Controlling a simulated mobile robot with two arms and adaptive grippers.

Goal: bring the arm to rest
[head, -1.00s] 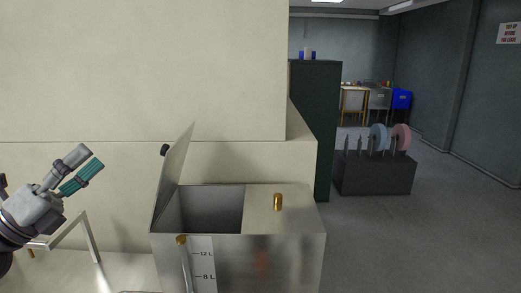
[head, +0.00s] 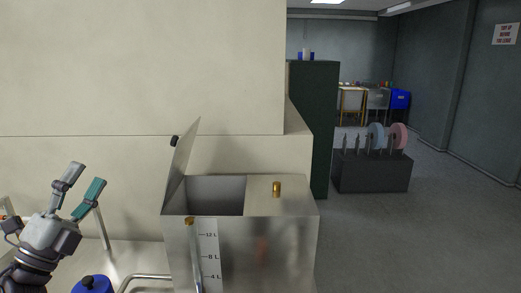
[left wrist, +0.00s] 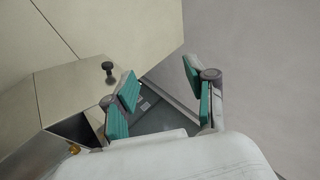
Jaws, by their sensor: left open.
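My left gripper (head: 80,188) is at the lower left of the head view, pointing up, with its two teal-padded fingers spread and nothing between them. It is to the left of the steel tank (head: 262,235) and apart from it. In the left wrist view its fingers (left wrist: 160,88) are also spread and empty. My right gripper does not show in any view.
The tank's hinged lid (head: 182,165) stands raised on its left part, over a dark opening. A brass knob (head: 276,189) sits on its closed right part. A blue container (head: 92,285) and a bent metal pipe (head: 148,278) are at the bottom left. Open floor (head: 400,235) lies right.

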